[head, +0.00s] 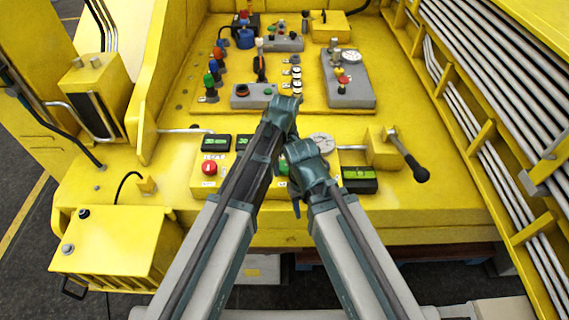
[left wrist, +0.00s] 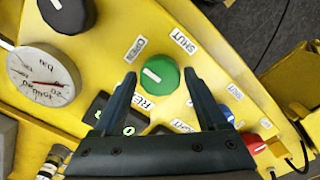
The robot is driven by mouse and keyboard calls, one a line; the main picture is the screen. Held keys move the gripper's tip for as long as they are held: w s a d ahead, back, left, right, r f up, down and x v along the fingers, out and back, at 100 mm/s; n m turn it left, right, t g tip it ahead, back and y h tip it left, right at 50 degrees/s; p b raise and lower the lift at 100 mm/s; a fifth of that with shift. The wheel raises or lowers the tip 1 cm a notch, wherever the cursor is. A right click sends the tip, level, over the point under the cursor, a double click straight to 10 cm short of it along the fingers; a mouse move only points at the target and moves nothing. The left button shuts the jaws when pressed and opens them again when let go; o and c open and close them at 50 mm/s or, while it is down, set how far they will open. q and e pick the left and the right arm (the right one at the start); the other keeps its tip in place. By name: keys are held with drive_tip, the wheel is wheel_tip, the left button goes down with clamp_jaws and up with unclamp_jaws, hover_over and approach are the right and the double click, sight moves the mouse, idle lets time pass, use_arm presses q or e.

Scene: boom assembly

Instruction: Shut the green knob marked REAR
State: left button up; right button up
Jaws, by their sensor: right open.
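The green knob (left wrist: 160,75) with a white stripe is in the middle of the left wrist view. A label OPEN (left wrist: 136,48) is at its upper left and SHUT (left wrist: 184,41) at its upper right. A partly hidden label starting "RE" (left wrist: 144,103) is below it. The stripe lies left of the knob's middle, slanting down to the right. My left gripper (left wrist: 160,77) is open, one finger on each side of the knob; I cannot tell whether they touch it. In the head view my left gripper (head: 284,108) is above my right gripper (head: 300,155), which is open.
A round gauge (left wrist: 42,76) and a black knob (left wrist: 65,12) are left of the green knob. A red button (head: 209,168) is on the panel's left. A black-handled lever (head: 408,158) sticks out at right. Several small levers stand on the plate behind.

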use_arm(q)
drive_tip(key=c, duration=1)
drive_tip(key=shift+m, duration=0.3)
drive_tip(key=m, duration=0.3)
drive_tip(key=shift+m, duration=0.4)
drive_tip(key=m, duration=0.4)
drive_tip(key=shift+m, duration=0.3)
drive_tip(key=m, duration=0.4)
drive_tip(key=shift+m, duration=2.4)
